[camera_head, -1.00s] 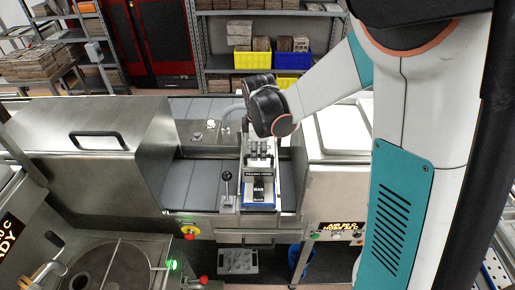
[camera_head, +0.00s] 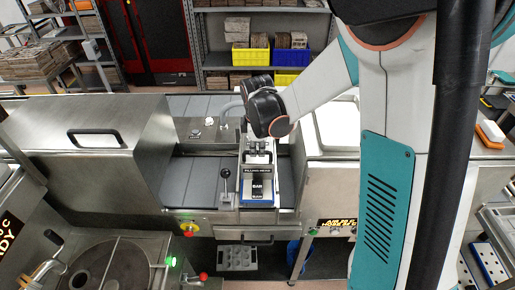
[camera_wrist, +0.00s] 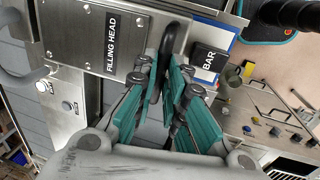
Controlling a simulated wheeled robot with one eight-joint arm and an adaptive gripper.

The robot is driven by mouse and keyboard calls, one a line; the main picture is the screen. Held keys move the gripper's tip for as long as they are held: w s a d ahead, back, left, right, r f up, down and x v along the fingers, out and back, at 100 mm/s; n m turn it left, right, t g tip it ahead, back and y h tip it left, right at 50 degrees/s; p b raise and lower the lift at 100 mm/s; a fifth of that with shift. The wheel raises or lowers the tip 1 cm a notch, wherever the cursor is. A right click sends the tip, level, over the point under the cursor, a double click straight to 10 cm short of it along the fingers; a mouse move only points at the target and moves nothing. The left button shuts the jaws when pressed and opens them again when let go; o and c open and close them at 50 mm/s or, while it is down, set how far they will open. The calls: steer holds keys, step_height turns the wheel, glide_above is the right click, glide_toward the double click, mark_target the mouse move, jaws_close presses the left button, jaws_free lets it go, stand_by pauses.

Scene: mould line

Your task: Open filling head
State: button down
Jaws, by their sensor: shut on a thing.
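The filling head (camera_head: 257,169) stands at the middle of the line, with a label strip across its front. In the wrist view it is a grey metal plate (camera_wrist: 72,45) marked "FILLING HEAD", with a dark curved handle (camera_wrist: 178,32) at its edge. My gripper (camera_wrist: 166,72) has its teal-padded fingers closed around this handle. In the head view my gripper (camera_head: 260,146) is small and partly hidden below the black wrist, over the filling head. A black block marked "BAR" (camera_wrist: 209,59) sits beside the handle on a white, blue-edged plate.
A lever with a black knob (camera_head: 226,174) stands left of the filling head. A large steel hood (camera_head: 85,145) with a black handle is at the left. A round vessel (camera_head: 105,265) is at front left. Shelves with yellow and blue bins (camera_head: 254,56) stand behind.

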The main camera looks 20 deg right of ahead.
steer(key=w+d+r+g, duration=0.1)
steer(key=w+d+r, duration=0.2)
steer(key=w+r, duration=0.3)
steer(key=w+d+r+g, duration=0.1)
steer(key=w+d+r, duration=0.2)
steer(key=w+r, duration=0.4)
steer(key=shift+w+r+y, duration=0.3)
steer(key=shift+w+y, duration=0.1)
steer(key=shift+w, duration=2.35)
steer(key=shift+d, duration=0.15)
steer(key=c, duration=1.9)
jaws_free()
steer(key=shift+o, duration=1.2)
steer(key=shift+w+d+f+g, duration=0.15)
steer(key=shift+w+f, duration=0.15)
steer(key=shift+w, duration=0.25)
steer(key=shift+w+d+f+g, duration=0.15)
steer(key=shift+w+f, duration=0.15)
steer(key=shift+w, duration=0.25)
step_height(320, 180, up, 13)
steer(key=shift+s+a+p, duration=0.15)
steer(key=shift+s+p, duration=0.15)
steer(key=shift+p, duration=0.05)
